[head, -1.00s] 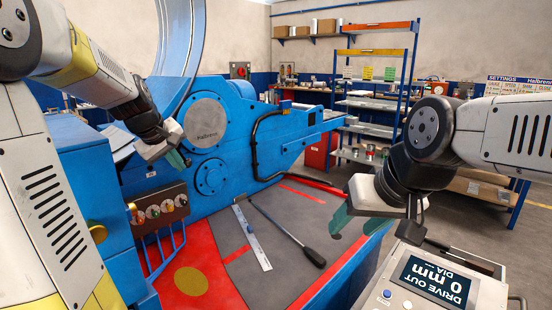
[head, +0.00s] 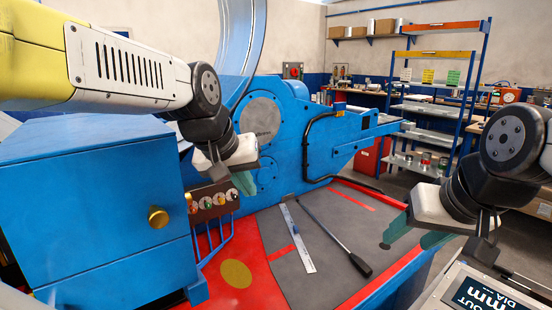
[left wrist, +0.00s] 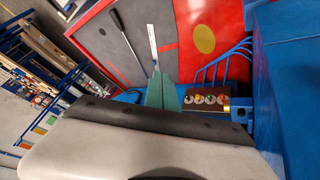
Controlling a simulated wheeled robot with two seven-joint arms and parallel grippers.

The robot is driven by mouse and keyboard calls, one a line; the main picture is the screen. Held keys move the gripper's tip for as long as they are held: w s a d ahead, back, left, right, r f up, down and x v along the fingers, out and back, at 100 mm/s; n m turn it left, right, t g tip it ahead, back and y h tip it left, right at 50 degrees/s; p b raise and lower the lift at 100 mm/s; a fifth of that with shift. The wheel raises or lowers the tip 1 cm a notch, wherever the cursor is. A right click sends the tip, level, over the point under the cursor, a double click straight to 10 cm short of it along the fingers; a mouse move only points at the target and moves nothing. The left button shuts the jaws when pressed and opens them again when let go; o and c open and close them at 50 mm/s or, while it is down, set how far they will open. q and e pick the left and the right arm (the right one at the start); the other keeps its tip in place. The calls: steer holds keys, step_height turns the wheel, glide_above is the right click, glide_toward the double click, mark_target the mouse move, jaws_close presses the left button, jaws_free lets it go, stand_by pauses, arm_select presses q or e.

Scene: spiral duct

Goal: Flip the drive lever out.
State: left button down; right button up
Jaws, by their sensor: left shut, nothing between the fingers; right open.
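A brown panel with several coloured round knobs (head: 214,198) stands on the blue machine's near side; it also shows in the left wrist view (left wrist: 206,98). I cannot tell which part is the drive lever. A long bar with a black grip (head: 340,242) lies across the grey mat and also shows in the left wrist view (left wrist: 128,40). My left gripper (head: 246,182) is shut and empty, just above and right of the knob panel in the head view; its green fingers (left wrist: 162,90) are together. My right gripper (head: 415,238) is open and empty, over the right side.
A steel ruler (head: 297,238) lies beside the bar. A blue cabinet with a brass knob (head: 158,217) fills the left. Blue rails (head: 212,242) stand below the knob panel. A display (head: 482,298), partly cut off, sits at bottom right. Shelving (head: 430,110) stands behind.

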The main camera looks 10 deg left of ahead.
arm_select(q)
steer(key=w+a+n+y, duration=0.1)
steer(key=w+a+n, duration=0.3)
steer(key=w+a, duration=0.7)
steer(key=w+a+n+y, duration=0.2)
steer(key=w+a+n, duration=0.4)
steer(key=w, duration=0.9)
steer(key=w+f+m, duration=0.1)
steer(key=w+f, duration=0.7)
steer(key=w, duration=0.1)
steer(key=shift+d+t, duration=0.25)
steer(key=shift+t, duration=0.05)
steer(key=shift+d, duration=0.1)
steer(key=shift+w+d+r, duration=0.1)
steer(key=shift+w+d, duration=0.25)
steer(key=shift+w, duration=0.15)
steer(key=shift+s, duration=0.1)
